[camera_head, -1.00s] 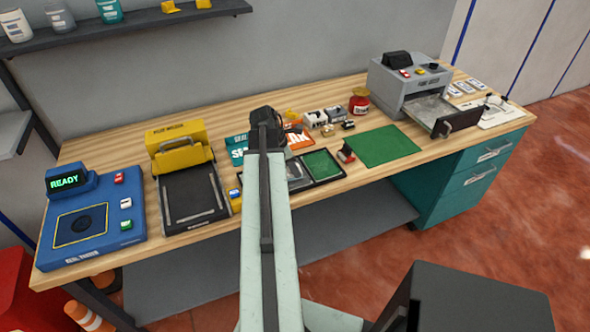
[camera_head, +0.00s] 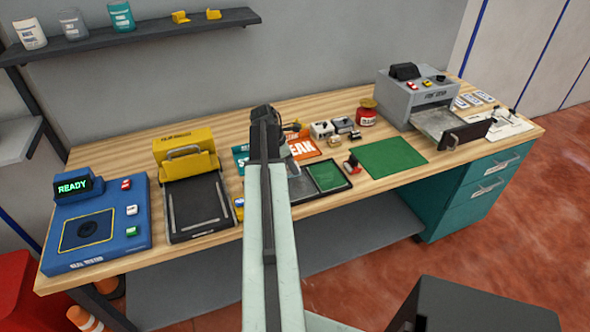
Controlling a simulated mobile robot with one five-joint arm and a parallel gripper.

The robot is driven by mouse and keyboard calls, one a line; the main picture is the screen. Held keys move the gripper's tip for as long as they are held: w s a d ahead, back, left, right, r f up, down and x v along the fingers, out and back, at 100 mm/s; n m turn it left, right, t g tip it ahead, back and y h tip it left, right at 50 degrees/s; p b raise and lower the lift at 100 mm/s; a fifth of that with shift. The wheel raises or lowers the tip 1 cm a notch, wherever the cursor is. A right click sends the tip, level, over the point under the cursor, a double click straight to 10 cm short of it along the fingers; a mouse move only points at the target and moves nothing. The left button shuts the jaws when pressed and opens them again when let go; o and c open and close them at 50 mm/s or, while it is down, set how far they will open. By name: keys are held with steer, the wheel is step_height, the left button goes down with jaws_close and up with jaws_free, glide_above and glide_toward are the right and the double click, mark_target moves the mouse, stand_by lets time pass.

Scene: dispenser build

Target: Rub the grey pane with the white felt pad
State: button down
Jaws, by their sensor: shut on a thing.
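My arm reaches over the table, and the dark end with my gripper (camera_head: 264,116) is over its back middle. The fingertips are hidden behind the arm. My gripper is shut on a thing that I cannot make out. The white felt pad is not clearly seen in the head view. A black-rimmed tray (camera_head: 349,183) lies just right of my arm, with a green half and a grey half. The grey surface (camera_head: 303,187) in its left half may be the grey pane; my arm partly covers it.
A blue READY station (camera_head: 97,245) and a yellow-topped press (camera_head: 183,152) stand left. A green mat (camera_head: 390,160), small blocks (camera_head: 322,129), a red jar (camera_head: 366,115) and a grey machine (camera_head: 418,95) are right. Orange and teal cards (camera_head: 303,149) lie behind the tray.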

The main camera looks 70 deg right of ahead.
steer(key=shift+w+d, duration=0.2)
steer(key=shift+w, duration=0.05)
step_height(320, 180, up, 6)
steer(key=p, duration=0.6)
steer(key=shift+s, duration=0.1)
steer(key=shift+r, duration=0.1)
step_height(320, 180, up, 3)
steer(key=p, duration=0.3)
steer(key=shift+s, duration=0.15)
